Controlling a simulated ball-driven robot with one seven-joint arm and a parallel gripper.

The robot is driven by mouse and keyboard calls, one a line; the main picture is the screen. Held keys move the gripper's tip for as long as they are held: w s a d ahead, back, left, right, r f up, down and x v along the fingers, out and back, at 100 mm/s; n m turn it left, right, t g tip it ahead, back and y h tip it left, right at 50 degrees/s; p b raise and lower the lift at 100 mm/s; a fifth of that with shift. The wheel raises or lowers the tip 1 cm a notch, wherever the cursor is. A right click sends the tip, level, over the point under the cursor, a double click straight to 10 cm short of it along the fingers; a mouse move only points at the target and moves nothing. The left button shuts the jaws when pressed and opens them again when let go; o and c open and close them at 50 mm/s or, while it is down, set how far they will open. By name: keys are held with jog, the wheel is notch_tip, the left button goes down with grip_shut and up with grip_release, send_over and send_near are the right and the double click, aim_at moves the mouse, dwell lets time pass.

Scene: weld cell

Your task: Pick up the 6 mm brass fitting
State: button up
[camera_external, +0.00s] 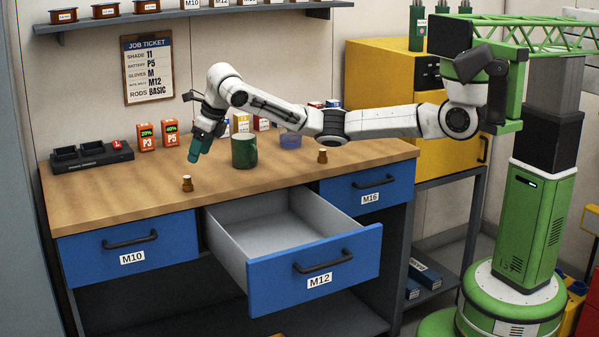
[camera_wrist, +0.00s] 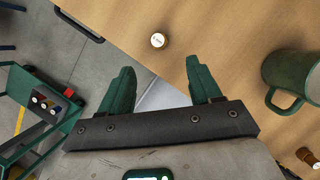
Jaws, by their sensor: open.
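Two small brown fittings stand upright on the bench. The left fitting (camera_external: 187,184) is near the front edge. The right fitting (camera_external: 322,155) is beyond the open drawer. I cannot tell their sizes. In the wrist view, a fitting with a pale labelled top (camera_wrist: 157,40) lies beyond my fingertips, between their lines; brown pieces show at the lower right. My gripper (camera_external: 195,156) points down above the bench, right of and behind the left fitting. In the wrist view its green fingers (camera_wrist: 160,66) are spread with nothing between them.
A green mug (camera_external: 244,151) stands right of my gripper. The M12 drawer (camera_external: 315,262) is pulled out and looks empty. The bench around the left fitting is clear.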

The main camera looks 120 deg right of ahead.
aim_at(187, 177)
jog(key=x, duration=0.5)
jog(key=shift+w+d+b+x, duration=0.1)
jog(key=shift+w+b+x, duration=0.1)
jog(key=shift+x, duration=1.05)
jog(key=shift+w+d+b+x, duration=0.15)
jog(key=shift+w+x, duration=0.05)
jog(key=shift+x, duration=1.1)
jog(key=shift+r, duration=0.2)
jog(key=shift+c, duration=0.4)
jog(key=c, duration=1.1)
